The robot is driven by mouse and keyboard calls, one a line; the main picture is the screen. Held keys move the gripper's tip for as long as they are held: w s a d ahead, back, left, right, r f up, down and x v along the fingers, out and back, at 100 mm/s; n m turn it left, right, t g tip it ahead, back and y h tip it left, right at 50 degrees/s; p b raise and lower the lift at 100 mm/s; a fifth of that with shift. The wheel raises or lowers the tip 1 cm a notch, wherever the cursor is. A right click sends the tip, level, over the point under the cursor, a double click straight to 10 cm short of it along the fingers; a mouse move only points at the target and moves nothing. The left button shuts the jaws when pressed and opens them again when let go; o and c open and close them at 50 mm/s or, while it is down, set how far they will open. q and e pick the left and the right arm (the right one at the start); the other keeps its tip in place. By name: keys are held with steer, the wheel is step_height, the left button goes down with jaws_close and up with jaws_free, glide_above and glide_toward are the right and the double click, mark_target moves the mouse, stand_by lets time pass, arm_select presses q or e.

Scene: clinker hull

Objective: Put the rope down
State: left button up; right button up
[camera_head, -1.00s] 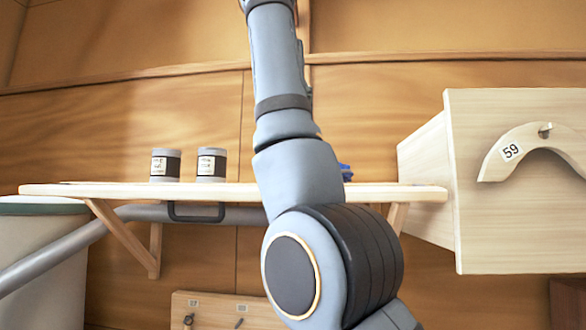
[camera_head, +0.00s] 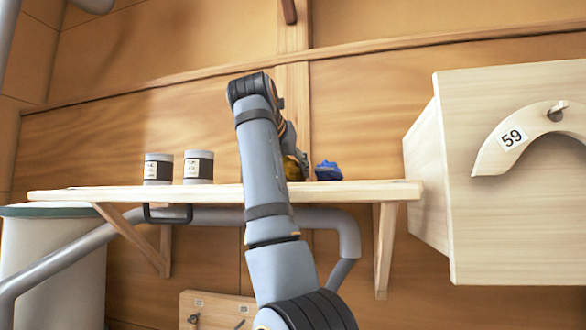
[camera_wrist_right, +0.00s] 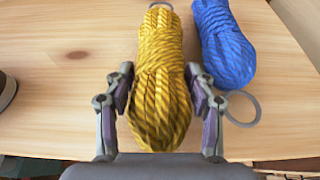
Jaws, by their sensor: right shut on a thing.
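The yellow rope (camera_wrist_right: 162,100) is a coiled hank. In the right wrist view it lies lengthwise between the fingers of my right gripper (camera_wrist_right: 160,72), which is shut on it. It is over the pale wooden shelf (camera_head: 110,194), at or very near the board; I cannot tell whether it touches. In the head view only a bit of the yellow rope (camera_head: 291,170) shows beside my right arm, which hides most of the gripper. A blue rope hank (camera_wrist_right: 226,45) lies just right of the yellow one; it also shows in the head view (camera_head: 328,171). My left gripper is not in view.
Two labelled cans (camera_head: 198,167) stand on the shelf's left part. A pale wooden box front (camera_head: 520,210) marked 59 juts out at the right. A grey ring (camera_wrist_right: 242,108) shows by the blue rope. A dark object (camera_wrist_right: 6,88) is at the wrist view's left edge.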

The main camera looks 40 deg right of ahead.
steer(key=shift+s+a, duration=0.15)
steer(key=shift+a, duration=0.1)
steer(key=o, duration=1.1)
steer(key=shift+w+a+f, duration=0.15)
steer(key=shift+w+a, duration=0.4)
steer(key=shift+a, duration=0.25)
steer(key=shift+c, duration=0.2)
steer(key=shift+o, duration=1)
steer(key=shift+w+a, duration=0.15)
steer(key=shift+w, duration=0.1)
steer(key=shift+o, duration=0.9)
steer(key=shift+w+f, duration=0.1)
steer(key=shift+s+d, duration=0.3)
steer(key=shift+d, duration=0.2)
steer(key=shift+s+d, duration=0.1)
steer(key=shift+s, duration=0.05)
steer(key=shift+r, duration=0.35)
steer(key=b+v, duration=0.1)
steer(key=v, duration=0.3)
steer(key=shift+a+b, duration=0.4)
steer(key=shift+a, duration=0.1)
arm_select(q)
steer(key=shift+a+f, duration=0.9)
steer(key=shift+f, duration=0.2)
arm_select(e)
steer(key=v, duration=0.7)
steer(key=shift+s+a+r, duration=0.1)
steer(key=shift+s+r, duration=0.05)
steer(key=shift+s, duration=0.1)
